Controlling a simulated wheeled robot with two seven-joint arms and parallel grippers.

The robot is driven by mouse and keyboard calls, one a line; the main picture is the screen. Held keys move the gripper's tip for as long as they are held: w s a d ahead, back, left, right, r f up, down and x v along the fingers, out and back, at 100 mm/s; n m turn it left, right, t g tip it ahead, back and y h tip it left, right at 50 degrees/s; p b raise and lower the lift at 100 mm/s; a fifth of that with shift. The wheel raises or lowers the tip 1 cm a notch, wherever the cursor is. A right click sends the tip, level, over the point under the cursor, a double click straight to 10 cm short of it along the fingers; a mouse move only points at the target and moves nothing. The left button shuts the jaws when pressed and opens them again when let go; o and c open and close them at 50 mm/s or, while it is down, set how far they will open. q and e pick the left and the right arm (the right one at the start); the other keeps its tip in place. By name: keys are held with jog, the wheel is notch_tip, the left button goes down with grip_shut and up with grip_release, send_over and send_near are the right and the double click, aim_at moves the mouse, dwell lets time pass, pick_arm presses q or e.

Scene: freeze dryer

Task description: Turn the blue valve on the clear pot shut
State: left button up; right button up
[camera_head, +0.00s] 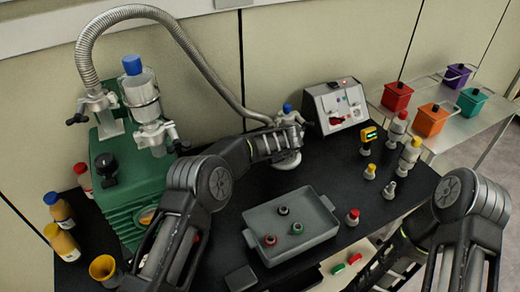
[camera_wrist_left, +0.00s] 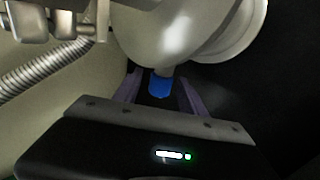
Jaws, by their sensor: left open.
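The clear pot (camera_head: 289,163) stands at the back of the black bench, at the end of the ribbed hose, partly hidden by my left arm. A blue piece (camera_head: 287,107) shows above the fitting there. In the left wrist view the pale rounded pot body (camera_wrist_left: 185,30) fills the top, and a blue valve (camera_wrist_left: 160,85) points down from it. My left gripper (camera_head: 287,140) is at the pot. In the wrist view its open fingers (camera_wrist_left: 161,92) stand on both sides of the blue valve; contact cannot be told. My right arm is at the lower right, its gripper not visible.
A green pump (camera_head: 125,195) with a blue-capped clear vessel (camera_head: 142,95) stands left. The ribbed hose (camera_head: 190,50) arches over to the pot. A grey tray (camera_head: 262,249) with small stoppers lies in front. A control box (camera_head: 336,107) and several small bottles are right.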

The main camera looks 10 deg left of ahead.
pick_arm(q)
jog(key=b+v, duration=0.1)
jog(key=v, duration=0.6)
jog(key=shift+s+d+r+b, duration=0.15)
jog(key=shift+s+r+b, duration=0.1)
jog(key=shift+b, duration=0.1)
